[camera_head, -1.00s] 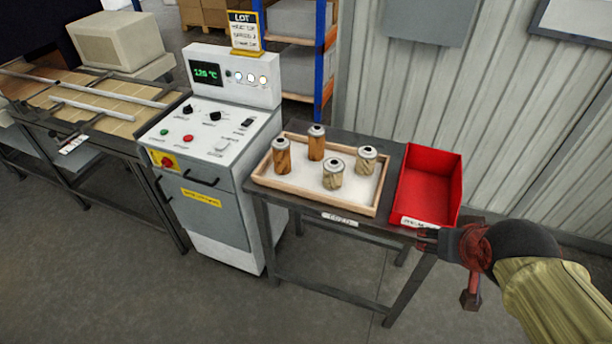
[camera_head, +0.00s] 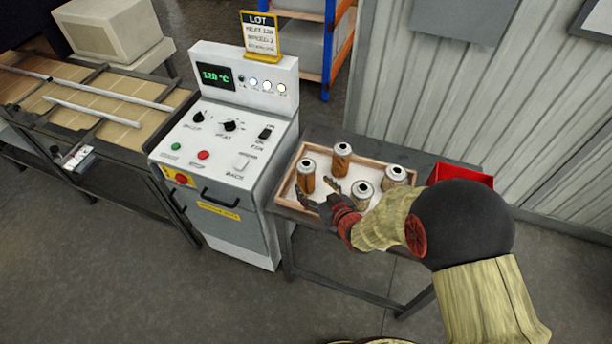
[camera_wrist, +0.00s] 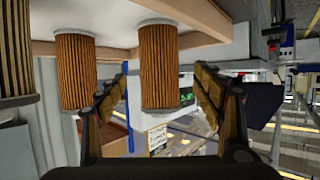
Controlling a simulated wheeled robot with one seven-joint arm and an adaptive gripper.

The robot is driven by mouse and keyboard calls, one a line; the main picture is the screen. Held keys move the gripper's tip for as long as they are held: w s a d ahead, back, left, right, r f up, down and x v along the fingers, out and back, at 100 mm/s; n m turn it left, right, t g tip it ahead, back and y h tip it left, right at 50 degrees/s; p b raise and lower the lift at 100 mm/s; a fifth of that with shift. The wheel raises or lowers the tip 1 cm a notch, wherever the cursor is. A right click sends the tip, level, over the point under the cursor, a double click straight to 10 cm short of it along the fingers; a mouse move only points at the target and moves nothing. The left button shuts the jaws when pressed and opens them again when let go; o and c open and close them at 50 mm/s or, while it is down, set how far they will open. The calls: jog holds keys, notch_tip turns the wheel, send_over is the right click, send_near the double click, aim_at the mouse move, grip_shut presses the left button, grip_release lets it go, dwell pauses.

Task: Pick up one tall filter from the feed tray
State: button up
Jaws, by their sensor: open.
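Two tall orange-brown pleated filters stand upright in the feed tray (camera_head: 283,190), one at the front left (camera_head: 306,178) and one at the back (camera_head: 342,160). Two shorter, paler filters stand to their right, one nearer (camera_head: 362,194) and one farther (camera_head: 395,177). My gripper (camera_head: 317,188) is open and low over the tray's front, close to the front-left tall filter. The wrist view, upside down, shows one tall filter (camera_wrist: 158,65) lined up between the open fingers (camera_wrist: 160,78), with no clear contact. Another tall filter (camera_wrist: 75,70) stands left of the fingers.
A pale pleated filter (camera_wrist: 16,50) is at the wrist view's left edge. A red bin (camera_head: 462,174) is right of the tray, partly hidden by my arm. A control cabinet (camera_head: 225,150) stands left of the tray's table, with a lot sign (camera_head: 261,34) on top.

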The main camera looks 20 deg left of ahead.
jog(key=x, duration=0.6)
jog(key=shift+w+r+b, duration=0.1)
jog(key=shift+w+b, duration=0.05)
jog(key=shift+b, duration=0.25)
jog(key=shift+c, duration=1.1)
jog(key=c, duration=1.1)
jog(key=shift+c, duration=0.2)
